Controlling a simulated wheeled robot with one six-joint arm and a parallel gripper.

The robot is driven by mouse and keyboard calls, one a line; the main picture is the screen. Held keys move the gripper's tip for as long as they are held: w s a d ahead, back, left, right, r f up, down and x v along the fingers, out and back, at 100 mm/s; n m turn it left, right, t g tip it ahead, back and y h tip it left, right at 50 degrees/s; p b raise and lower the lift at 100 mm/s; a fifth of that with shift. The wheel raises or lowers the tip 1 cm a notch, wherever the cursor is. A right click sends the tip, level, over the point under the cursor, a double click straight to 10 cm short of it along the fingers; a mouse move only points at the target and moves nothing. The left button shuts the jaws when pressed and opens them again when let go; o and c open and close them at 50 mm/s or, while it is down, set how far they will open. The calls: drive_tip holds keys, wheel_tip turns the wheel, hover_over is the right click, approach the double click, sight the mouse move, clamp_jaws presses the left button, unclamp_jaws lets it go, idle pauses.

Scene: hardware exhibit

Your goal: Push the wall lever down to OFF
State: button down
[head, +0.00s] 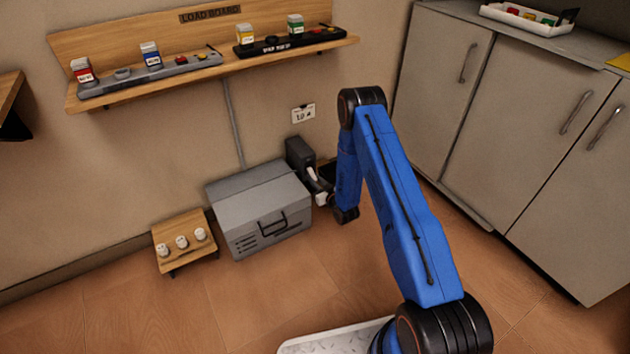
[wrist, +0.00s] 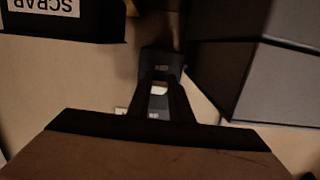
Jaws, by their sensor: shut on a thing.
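The wall lever's dark box (head: 300,155) is low on the wall, just behind the grey case. Its pale handle (head: 311,174) sticks out from the front of the box; whether it stands at ON or OFF cannot be read. My gripper (head: 319,187) is at the handle, partly hidden behind my blue arm. In the wrist view my gripper (wrist: 160,92) has its two dark fingers closed around the pale handle (wrist: 159,90), with the dark box (wrist: 161,62) just beyond. That view is dim, and the grip is partly hidden.
A grey case (head: 258,200) stands close to the left of the lever and fills the right of the wrist view (wrist: 245,75). A black bin labelled SCRAP (wrist: 65,28) is close on the other side. A small wooden stand (head: 182,228) and cabinets (head: 500,110) flank the area.

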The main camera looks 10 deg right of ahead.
drive_tip(key=c, duration=1.6)
unclamp_jaws()
drive_tip(key=v, duration=1.7)
drive_tip(key=shift+s, duration=0.25)
